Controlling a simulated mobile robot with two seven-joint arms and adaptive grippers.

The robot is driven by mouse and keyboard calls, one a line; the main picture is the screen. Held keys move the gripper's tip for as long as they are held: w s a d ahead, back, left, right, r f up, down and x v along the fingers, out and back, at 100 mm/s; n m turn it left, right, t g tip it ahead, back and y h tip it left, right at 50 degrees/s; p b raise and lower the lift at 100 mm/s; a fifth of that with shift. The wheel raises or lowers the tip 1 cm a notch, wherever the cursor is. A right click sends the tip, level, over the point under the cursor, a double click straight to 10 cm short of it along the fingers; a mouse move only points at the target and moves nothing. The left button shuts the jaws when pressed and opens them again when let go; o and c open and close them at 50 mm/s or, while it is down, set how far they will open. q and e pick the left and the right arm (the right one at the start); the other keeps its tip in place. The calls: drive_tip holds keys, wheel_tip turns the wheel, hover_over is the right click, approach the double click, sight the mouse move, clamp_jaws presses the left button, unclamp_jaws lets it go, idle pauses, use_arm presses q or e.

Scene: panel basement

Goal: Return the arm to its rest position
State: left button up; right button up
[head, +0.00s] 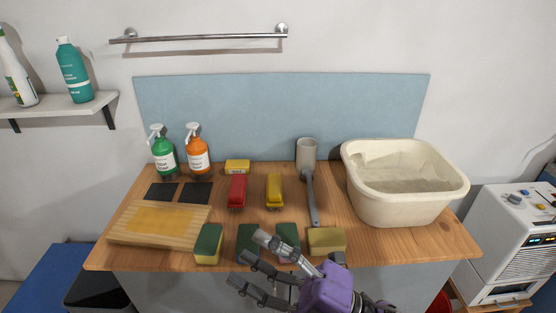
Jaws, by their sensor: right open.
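My right gripper (262,263) is in the lower middle of the head view, at the front edge of the wooden counter (340,253). Its palm is purple and its grey fingers are spread open, pointing left. I see nothing held between them. The fingers pass in front of two dark green sponges (288,234) (246,236) and partly hide them; I cannot tell whether they touch. A yellowish sponge (327,239) lies just behind the palm. My left gripper is not in view.
A cream basin (400,206) stands at the counter's right. A wooden board (120,236) lies left. A white appliance (515,240) stands right.

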drive_tip(key=w+d+f+m+t+h, duration=0.1)
drive_tip(key=d+f+m+t+h, duration=0.3)
drive_tip(key=d+f+m+h, duration=0.55)
drive_tip(key=w+d+f+m+t+h, duration=0.1)
drive_tip(key=d+f+m+t+h, duration=0.5)
drive_tip(key=f+m, duration=0.55)
drive_tip(key=s+d+f+m+g+h, duration=0.2)
drive_tip(key=s+d+f+m+g, duration=0.1)
drive_tip(key=s+f, duration=0.6)
drive_tip(key=s+d+f+m+g+h+p, duration=0.1)
drive_tip(key=s+d+f+m+g+h, duration=0.2)
drive_tip(key=s+f, duration=0.5)
drive_tip(key=s+d+m+g, duration=0.1)
drive_tip(key=m+g, duration=0.1)
drive_tip(key=shift+s+d+f+m+g, duration=0.15)
drive_tip(key=shift+s+f+m+g, duration=0.15)
drive_tip(key=shift+f+m+g, duration=0.1)
